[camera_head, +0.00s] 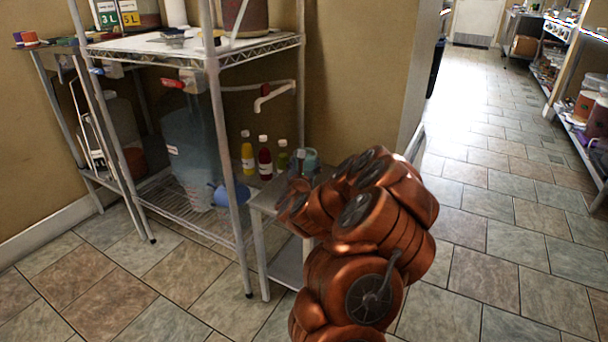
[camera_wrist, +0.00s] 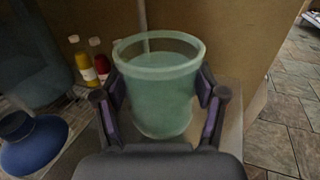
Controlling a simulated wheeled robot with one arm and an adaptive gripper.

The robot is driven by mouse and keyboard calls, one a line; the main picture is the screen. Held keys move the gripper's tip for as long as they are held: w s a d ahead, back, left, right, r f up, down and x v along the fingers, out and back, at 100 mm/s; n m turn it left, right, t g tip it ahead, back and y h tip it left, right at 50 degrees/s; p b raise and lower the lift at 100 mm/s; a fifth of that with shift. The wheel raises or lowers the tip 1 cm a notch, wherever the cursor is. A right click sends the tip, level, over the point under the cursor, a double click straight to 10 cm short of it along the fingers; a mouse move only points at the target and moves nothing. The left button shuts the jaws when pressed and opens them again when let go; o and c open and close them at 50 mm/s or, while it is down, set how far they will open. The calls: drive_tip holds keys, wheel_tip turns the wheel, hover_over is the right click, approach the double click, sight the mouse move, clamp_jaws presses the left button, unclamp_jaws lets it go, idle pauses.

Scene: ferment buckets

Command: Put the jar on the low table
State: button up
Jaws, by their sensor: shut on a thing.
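The jar (camera_wrist: 160,105) is a see-through teal-green tub with a thick rim, upright and open at the top. In the wrist view my gripper (camera_wrist: 160,88) has one finger on each side of it, shut on its wall. In the head view the jar (camera_head: 311,158) shows small beyond my wrist. A small grey low table (camera_head: 264,197) stands beside the wire shelf, its right part hidden by my arm. The jar is at or above its top; I cannot tell whether it touches. A grey surface (camera_wrist: 225,95) shows around the jar in the wrist view.
A wire shelf (camera_head: 215,62) with a large clear bucket (camera_head: 190,145) stands left. A blue rounded thing (camera_wrist: 35,145) is at left. Tiled floor is clear at right.

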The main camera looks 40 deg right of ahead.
drive_tip(key=shift+f+b, duration=0.4)
drive_tip(key=shift+f, duration=1.05)
drive_tip(key=shift+f, duration=0.2)
drive_tip(key=o, duration=1.6)
drive_tip(key=shift+r, duration=0.1)
